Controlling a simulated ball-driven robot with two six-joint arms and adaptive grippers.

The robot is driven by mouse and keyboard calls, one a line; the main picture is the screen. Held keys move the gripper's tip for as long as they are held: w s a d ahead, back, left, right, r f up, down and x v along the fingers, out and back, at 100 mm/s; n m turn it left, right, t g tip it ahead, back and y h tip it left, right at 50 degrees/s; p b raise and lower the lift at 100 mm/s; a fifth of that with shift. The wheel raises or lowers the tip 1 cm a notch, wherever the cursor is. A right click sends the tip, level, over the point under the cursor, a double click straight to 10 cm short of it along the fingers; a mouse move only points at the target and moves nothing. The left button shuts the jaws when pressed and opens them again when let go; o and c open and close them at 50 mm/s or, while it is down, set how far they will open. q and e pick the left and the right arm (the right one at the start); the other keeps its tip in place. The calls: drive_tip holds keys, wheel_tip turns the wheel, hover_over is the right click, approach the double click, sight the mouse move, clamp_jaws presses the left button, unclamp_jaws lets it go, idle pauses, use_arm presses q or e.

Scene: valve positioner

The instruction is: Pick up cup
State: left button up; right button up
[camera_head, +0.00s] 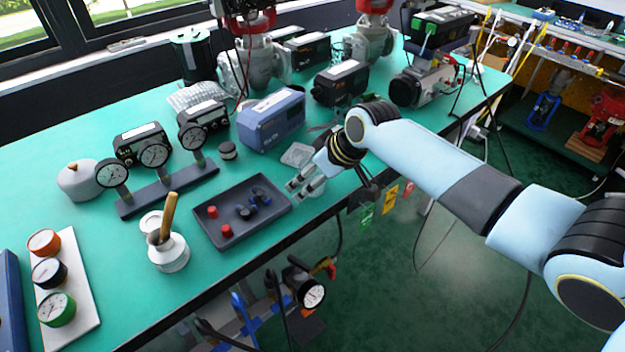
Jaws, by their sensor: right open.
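A small white cup-like pot (170,252) with a brown wooden handle sticking up stands upright on the green table near its front edge, left of the dark tray. It is the most cup-like thing in view. My right gripper (297,192) is open and empty, with its fingers pointing left at the right end of the tray. It is well to the right of the pot and apart from it. My left gripper is not in view.
A dark tray (208,233) with red, black and blue small parts lies between pot and gripper. Behind are a gauge stand (170,188), a grey lidded pot (78,182) and a blue box (272,118). A white board (83,305) with round gauges lies front left.

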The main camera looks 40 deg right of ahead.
drive_tip(key=shift+c, duration=0.4)
drive_tip(key=c, duration=1.1)
